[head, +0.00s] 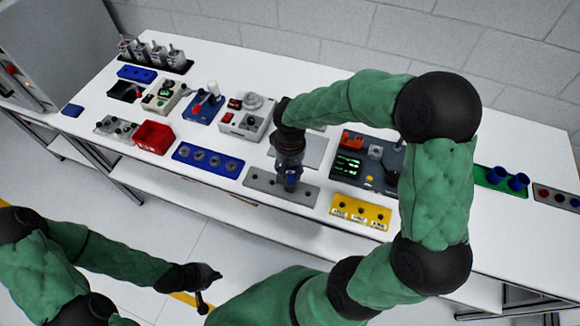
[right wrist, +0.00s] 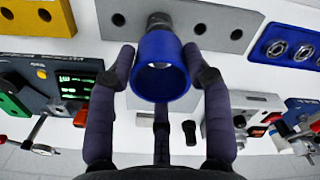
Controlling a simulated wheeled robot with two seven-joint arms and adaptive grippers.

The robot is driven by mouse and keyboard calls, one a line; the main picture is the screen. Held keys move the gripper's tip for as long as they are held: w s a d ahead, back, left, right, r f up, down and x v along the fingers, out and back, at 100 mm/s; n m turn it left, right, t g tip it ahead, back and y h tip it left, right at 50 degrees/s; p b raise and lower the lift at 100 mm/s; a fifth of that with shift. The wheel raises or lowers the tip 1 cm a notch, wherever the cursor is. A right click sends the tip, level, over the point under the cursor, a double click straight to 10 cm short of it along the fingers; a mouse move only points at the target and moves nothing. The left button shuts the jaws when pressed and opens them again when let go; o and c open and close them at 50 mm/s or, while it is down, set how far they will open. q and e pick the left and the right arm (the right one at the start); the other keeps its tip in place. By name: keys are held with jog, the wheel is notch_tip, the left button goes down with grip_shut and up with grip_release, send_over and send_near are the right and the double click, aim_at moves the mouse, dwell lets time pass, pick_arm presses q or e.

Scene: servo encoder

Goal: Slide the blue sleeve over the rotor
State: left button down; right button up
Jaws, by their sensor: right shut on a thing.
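The sleeve is over the grey plate with holes (head: 259,181). A short grey cylindrical part, likely the rotor (right wrist: 159,20), shows at the plate just beyond the sleeve. I cannot tell whether the sleeve is around it. My left gripper (head: 209,287) is open and empty, off the table's front edge.
A yellow block (head: 371,206) and a blue plate with rings (head: 190,153) flank the grey plate. A device with a green screen (head: 348,165) stands behind right. A green stand (head: 487,183) holds blue sleeves at right. A red bin (head: 153,134) is at left.

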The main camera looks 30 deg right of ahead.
aim_at(290, 173)
jog(key=shift+f, duration=0.4)
jog(key=shift+f+b, duration=0.75)
jog(key=shift+b, duration=0.1)
jog(key=shift+f, duration=0.1)
dwell(0.3)
jog(key=shift+f+b, duration=0.7)
jog(key=shift+f, duration=0.05)
jog(key=shift+f, duration=0.1)
jog(key=o, duration=1)
jog(key=shift+c, duration=0.2)
jog(key=o, duration=0.3)
